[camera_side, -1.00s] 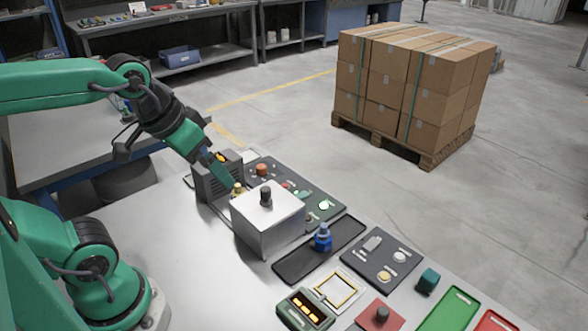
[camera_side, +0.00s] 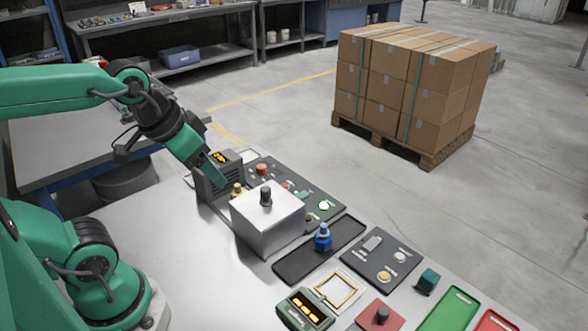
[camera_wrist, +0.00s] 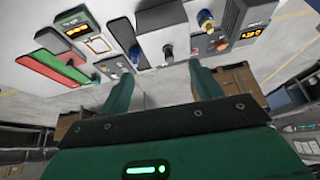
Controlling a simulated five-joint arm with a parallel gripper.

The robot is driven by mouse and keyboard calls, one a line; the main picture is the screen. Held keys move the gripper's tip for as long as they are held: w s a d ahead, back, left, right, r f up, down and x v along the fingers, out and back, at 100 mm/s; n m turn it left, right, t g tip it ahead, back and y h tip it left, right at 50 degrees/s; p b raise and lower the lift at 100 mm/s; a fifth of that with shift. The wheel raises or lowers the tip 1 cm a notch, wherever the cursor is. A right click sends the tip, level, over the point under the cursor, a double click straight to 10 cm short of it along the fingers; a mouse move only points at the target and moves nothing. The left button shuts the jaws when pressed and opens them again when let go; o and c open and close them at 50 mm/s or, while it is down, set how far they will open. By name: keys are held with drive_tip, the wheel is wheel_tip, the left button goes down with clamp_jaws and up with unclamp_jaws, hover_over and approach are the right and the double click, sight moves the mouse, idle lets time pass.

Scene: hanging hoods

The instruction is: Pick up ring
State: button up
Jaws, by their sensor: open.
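I cannot make out a ring in either view. A silver box-shaped hood (camera_side: 262,232) with a black knob (camera_side: 265,196) on top stands on the table, and what is under it is hidden. The hood also shows in the wrist view (camera_wrist: 160,30). My gripper (camera_side: 219,181) is tilted downward, left of and behind the hood, near a small brass-coloured piece (camera_side: 238,189). In the wrist view my gripper's two green fingers (camera_wrist: 162,76) are spread apart with nothing between them.
A dark box with an orange display (camera_side: 212,182) stands just behind my gripper. A blue bottle-like piece (camera_side: 322,240) stands on a black tray (camera_side: 295,262). A button panel (camera_side: 335,212), a green tray (camera_side: 452,310) and a red tray (camera_side: 492,322) lie further along. The table's left front is clear.

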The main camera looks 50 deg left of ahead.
drive_tip(key=m+g, duration=0.5)
drive_tip(key=m, duration=0.3)
hover_over(238, 192)
drive_tip(key=f, duration=1.5)
drive_tip(key=shift+w+a+f, duration=0.2)
drive_tip(key=shift+w+a, duration=0.05)
drive_tip(key=shift+a+f+m, duration=0.15)
drive_tip(key=shift+f+m, duration=0.05)
drive_tip(key=shift+m, duration=0.1)
drive_tip(key=shift+f, duration=3.9)
drive_tip(key=shift+c, duration=0.2)
drive_tip(key=c, duration=1)
